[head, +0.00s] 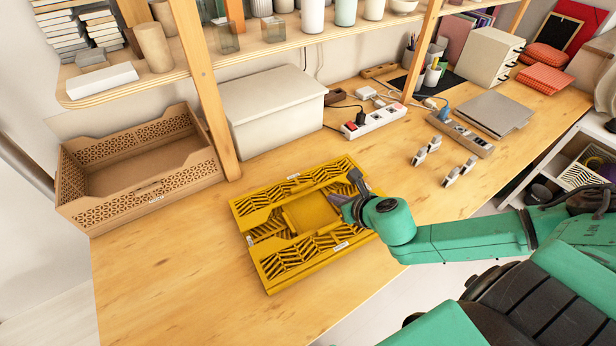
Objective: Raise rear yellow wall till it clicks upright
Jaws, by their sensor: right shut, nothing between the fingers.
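The yellow crate (306,214) lies on the wooden table with its slatted walls folded down low and flat. Its rear wall panel (290,190) lies along the far side, not upright. A front panel (305,255) with a white label lies along the near side. My right gripper (340,200) is shut with nothing in it, low over the right end of the crate. It hides part of that end, and I cannot tell whether it touches the crate. My left gripper is not in view.
A brown open crate (88,214) stands at the left, beside a wooden shelf post (207,90). A lidded white box (262,100) and a power strip (375,121) stand behind the yellow crate. Small metal clips (420,156) lie to the right. The table's front left is clear.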

